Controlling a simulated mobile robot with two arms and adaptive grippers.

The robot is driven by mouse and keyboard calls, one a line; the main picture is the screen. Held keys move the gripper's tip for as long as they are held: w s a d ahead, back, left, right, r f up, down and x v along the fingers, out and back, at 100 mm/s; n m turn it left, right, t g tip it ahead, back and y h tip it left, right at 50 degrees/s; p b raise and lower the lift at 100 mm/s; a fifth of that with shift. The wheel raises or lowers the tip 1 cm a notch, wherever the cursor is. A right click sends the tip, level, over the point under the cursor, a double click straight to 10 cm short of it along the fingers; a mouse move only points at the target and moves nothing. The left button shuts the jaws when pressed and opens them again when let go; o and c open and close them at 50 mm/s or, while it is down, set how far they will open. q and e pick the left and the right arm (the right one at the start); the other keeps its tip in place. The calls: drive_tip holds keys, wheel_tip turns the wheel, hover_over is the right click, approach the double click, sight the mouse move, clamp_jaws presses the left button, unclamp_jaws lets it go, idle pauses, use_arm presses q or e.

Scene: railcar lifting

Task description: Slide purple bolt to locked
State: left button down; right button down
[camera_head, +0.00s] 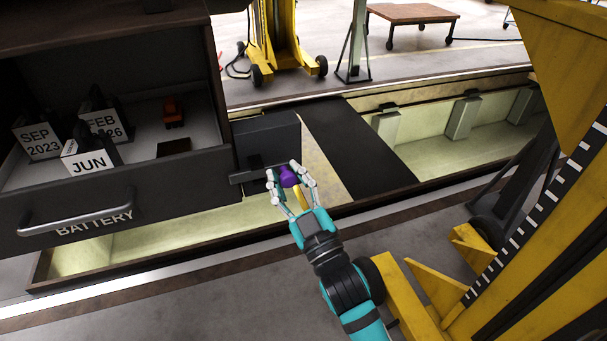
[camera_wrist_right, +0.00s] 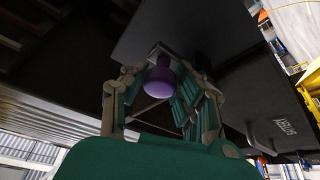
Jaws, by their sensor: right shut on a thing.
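The purple bolt (camera_head: 288,177) is a small knob at the right end of the dark open drawer, in front of a dark box-like housing (camera_head: 266,137). My right gripper (camera_head: 291,180) reaches up to it with its fingers on either side of the knob, shut on it. In the right wrist view the purple knob (camera_wrist_right: 161,76) sits between the two fingers (camera_wrist_right: 155,85), close to a dark panel. The contact of the fingertips is partly hidden there. A dark bar (camera_head: 248,175) lies left of the knob. My left gripper is not in view.
The open battery drawer (camera_head: 130,190) with a handle (camera_head: 75,221) holds date blocks (camera_head: 88,157) and a red item (camera_head: 173,112). A lit pit (camera_head: 450,130) runs below and right. A yellow lifting jack (camera_head: 540,220) stands close to my right arm. Another yellow jack (camera_head: 275,45) stands behind.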

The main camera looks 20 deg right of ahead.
drive_tip(key=shift+a+f, duration=0.1)
drive_tip(key=shift+a, duration=0.65)
drive_tip(key=c, duration=1.5)
unclamp_jaws()
drive_tip(key=o, duration=0.5)
drive_tip(key=shift+a, duration=0.25)
drive_tip(key=shift+d, duration=0.1)
drive_tip(key=v, duration=1.2)
